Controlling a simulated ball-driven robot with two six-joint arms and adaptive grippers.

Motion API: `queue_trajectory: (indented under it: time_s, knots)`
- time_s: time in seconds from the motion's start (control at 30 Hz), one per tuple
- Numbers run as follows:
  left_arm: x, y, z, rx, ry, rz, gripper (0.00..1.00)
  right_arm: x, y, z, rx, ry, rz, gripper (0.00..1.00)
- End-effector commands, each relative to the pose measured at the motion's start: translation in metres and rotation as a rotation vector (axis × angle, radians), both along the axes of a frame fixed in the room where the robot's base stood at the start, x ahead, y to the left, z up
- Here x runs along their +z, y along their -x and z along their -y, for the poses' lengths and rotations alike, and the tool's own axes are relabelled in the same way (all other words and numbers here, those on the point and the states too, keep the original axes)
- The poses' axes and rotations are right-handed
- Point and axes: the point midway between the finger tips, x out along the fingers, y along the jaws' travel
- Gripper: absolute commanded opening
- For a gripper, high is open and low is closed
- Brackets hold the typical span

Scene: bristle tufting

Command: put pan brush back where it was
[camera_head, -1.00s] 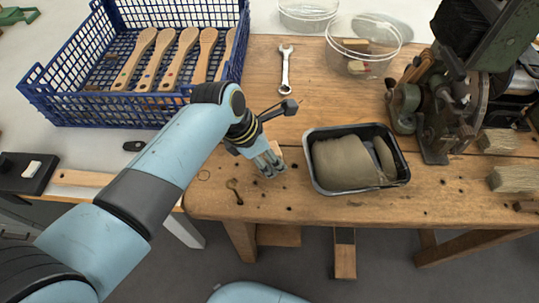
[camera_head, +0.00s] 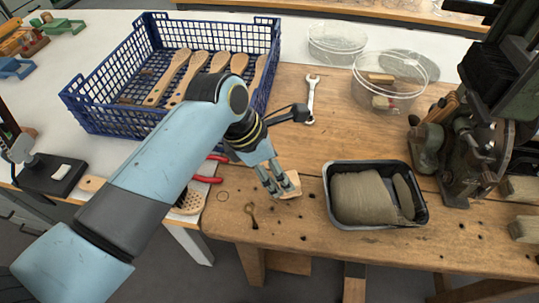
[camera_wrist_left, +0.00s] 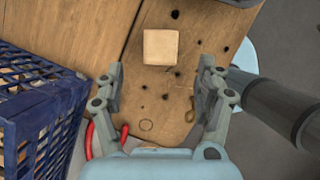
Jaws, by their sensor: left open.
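A small pale square wooden block (camera_head: 292,184) lies on the workbench, partly behind my left gripper in the head view. I cannot tell whether it is the pan brush. It shows whole in the left wrist view (camera_wrist_left: 160,47), face up on the wood. My left gripper (camera_head: 276,189) is open and points down beside the block. In the left wrist view its spread fingers (camera_wrist_left: 158,85) have nothing between them, and the block lies beyond the tips. Wooden-handled brushes (camera_head: 167,77) lie in a blue crate (camera_head: 110,124). My right gripper is not in view.
A black tray (camera_head: 333,217) with a grey-brown bundle stands right of the gripper. A wrench (camera_head: 311,100), clear tubs (camera_head: 385,99) and a green machine (camera_head: 470,150) are behind. Red-handled pliers (camera_head: 207,179) and a small brass part (camera_head: 251,215) lie left.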

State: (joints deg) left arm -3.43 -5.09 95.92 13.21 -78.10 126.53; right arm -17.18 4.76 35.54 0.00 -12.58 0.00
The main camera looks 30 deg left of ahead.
Motion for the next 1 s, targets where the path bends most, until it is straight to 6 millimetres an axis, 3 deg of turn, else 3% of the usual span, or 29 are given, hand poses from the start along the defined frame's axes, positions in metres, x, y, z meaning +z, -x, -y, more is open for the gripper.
queue_trajectory:
  time_s: [0.1,0.3,1.0]
  knots:
    - [0.02,0.005,-0.006,-0.001,0.001,0.001,0.72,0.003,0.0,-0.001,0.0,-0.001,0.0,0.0]
    - [0.034,0.01,-0.011,0.0,0.0,0.0,0.72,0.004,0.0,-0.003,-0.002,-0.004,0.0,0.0]
    - [0.035,0.01,-0.011,-0.001,0.001,-0.001,0.72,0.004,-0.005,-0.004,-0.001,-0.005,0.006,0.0]
